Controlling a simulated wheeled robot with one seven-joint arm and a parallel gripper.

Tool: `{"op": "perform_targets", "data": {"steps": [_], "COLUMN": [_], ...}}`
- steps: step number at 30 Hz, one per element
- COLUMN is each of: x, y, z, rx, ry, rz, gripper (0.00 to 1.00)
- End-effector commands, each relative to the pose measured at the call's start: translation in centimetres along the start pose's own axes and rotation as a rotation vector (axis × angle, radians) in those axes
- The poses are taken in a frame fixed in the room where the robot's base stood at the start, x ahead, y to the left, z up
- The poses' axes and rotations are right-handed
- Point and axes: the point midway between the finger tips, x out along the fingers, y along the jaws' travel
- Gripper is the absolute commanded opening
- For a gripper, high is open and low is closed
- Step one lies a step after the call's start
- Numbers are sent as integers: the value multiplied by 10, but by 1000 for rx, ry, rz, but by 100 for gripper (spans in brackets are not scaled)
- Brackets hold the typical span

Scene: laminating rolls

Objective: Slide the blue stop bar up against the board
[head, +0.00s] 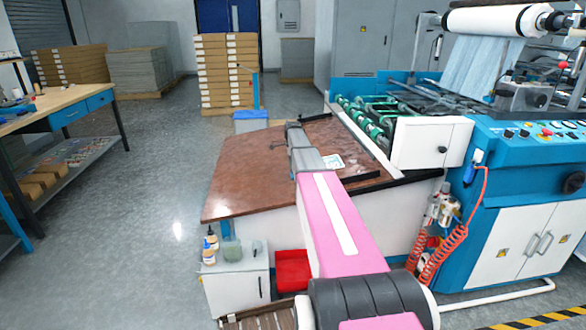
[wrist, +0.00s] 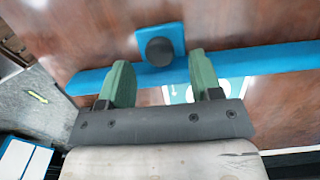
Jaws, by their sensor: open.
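The blue stop bar (wrist: 270,60) lies across the brown tabletop in the wrist view, with a blue plate (wrist: 145,38) and a round black knob (wrist: 160,51) near its middle. My gripper (wrist: 160,70) is open, its two green fingers apart over the bar. The knob appears between and slightly beyond the fingertips; contact is not clear. In the head view my gripper (head: 296,135) is over the table's far part, and I cannot make out the bar there. I cannot pick out a separate board from the brown surface.
The brown tabletop (head: 245,170) is bare on its left side. A white and green label (wrist: 235,87) lies by the right finger. The roller machine (head: 510,150) stands right of the table. A low cabinet with bottles (head: 235,285) and a red bin (head: 292,270) stand in front.

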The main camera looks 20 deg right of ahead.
Motion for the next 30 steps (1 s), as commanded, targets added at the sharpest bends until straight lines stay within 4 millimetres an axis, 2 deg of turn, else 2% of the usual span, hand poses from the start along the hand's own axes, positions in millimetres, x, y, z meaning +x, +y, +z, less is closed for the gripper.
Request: {"op": "perform_targets", "data": {"steps": [6, 12, 18, 30], "x": [-44, -72, -82, -82], "y": [0, 0, 0, 0], "z": [0, 0, -1, 0], "rx": [0, 0, 0, 0], "ry": [0, 1, 1, 1], "rz": [-1, 0, 0, 1], "gripper": [59, 59, 59, 59]}}
